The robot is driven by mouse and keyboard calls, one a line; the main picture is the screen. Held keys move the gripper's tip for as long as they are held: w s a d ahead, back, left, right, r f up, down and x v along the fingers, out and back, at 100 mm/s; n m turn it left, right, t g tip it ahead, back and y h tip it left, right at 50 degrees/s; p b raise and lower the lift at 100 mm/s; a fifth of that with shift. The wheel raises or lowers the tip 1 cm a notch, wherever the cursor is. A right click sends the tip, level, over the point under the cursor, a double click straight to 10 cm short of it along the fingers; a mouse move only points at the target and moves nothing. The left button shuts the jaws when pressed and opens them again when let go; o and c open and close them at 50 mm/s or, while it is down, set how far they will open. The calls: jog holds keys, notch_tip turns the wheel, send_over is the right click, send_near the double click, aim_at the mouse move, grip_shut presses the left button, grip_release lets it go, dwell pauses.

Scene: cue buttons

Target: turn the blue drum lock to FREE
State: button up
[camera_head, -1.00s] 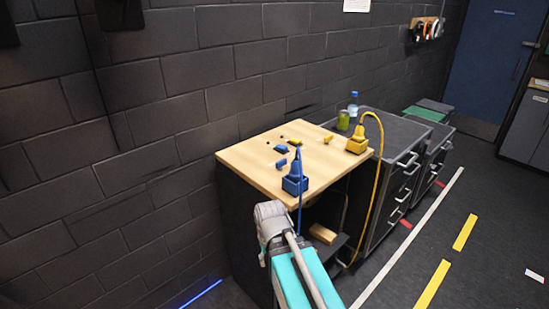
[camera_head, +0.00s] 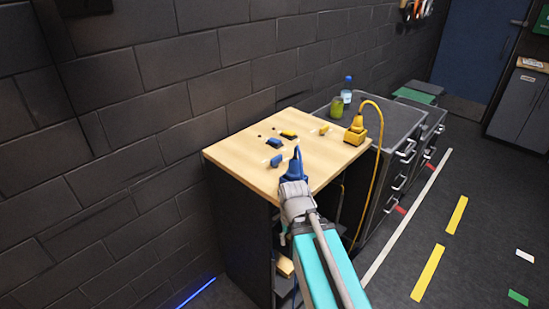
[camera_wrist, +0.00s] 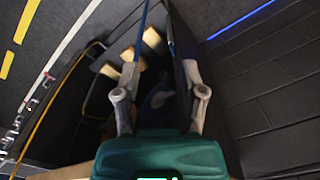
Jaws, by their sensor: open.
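On the light wooden top stand a small blue block-like fixture (camera_head: 277,160), a dark blue piece (camera_head: 274,143) behind it, and a blue cone-shaped plug (camera_head: 294,170) with a cable near the front edge. I cannot tell which of these is the drum lock, and no FREE mark is readable. My gripper (camera_head: 295,187) is at the front edge and hides the lower part of the blue plug. In the wrist view my gripper (camera_wrist: 161,95) has its fingers apart, with a dim blue shape (camera_wrist: 158,98) between or beyond them; contact cannot be told.
The wooden top (camera_head: 230,153) also bears a yellow plug (camera_head: 355,132) with a hanging yellow cable and small yellow pieces (camera_head: 323,130). A grey cabinet (camera_head: 385,115) with a green jar (camera_head: 337,107) and a bottle stands to the right. The brick wall (camera_head: 140,90) is behind; floor is free at right.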

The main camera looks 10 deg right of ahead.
notch_tip(320, 180, up, 23)
jog(key=m+p, duration=1.1)
jog(key=p, duration=1.2)
send_over(276, 157)
jog(key=shift+r, duration=0.1)
notch_tip(276, 157, down, 14)
jog(key=b, duration=1.3)
jog(key=shift+r+b, duration=0.1)
jog(key=shift+b, duration=0.2)
jog(key=shift+c, duration=0.2)
